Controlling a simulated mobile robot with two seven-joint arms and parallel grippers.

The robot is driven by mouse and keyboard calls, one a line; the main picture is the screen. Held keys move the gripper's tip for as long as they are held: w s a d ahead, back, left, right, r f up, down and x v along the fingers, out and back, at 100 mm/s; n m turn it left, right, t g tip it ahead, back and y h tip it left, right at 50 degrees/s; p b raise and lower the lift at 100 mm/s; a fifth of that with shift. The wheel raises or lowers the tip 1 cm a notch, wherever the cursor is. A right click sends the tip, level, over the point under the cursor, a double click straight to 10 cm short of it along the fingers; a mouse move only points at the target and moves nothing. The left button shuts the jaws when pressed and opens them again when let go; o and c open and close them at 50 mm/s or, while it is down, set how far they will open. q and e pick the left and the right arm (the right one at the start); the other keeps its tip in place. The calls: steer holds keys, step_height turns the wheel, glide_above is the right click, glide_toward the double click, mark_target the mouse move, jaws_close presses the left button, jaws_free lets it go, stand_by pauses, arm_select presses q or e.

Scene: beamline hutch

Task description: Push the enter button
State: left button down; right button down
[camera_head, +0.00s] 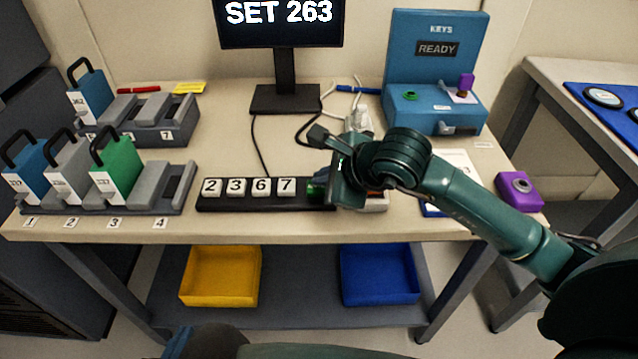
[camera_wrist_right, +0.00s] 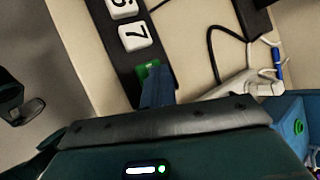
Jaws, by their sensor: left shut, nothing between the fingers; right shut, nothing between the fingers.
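The monitor (camera_head: 285,50) reads "SET 263". A dark strip (camera_head: 215,203) on the table holds white number keys (camera_head: 262,187) reading 2, 3, 6 and 7. A green button (camera_wrist_right: 146,70) sits past the 7 key; in the head view it is mostly hidden by my right gripper (camera_head: 320,187). That gripper is shut and empty, pointing at the button. In the right wrist view its blue fingertips (camera_wrist_right: 155,84) overlap the button's edge; I cannot tell whether they touch or press it. My left gripper is not in view.
Racks with coloured handled blocks (camera_head: 117,165) stand at the left. A blue KEYS box (camera_head: 435,105) reading READY stands at the back right. A purple block (camera_head: 518,190) sits at the right edge. Yellow (camera_head: 220,278) and blue (camera_head: 380,277) bins are below.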

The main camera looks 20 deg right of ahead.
stand_by(0.3)
steer(key=shift+r+p, duration=0.45)
steer(key=shift+r, duration=0.4)
steer(key=shift+r+p, duration=1.55)
steer(key=shift+r, duration=1)
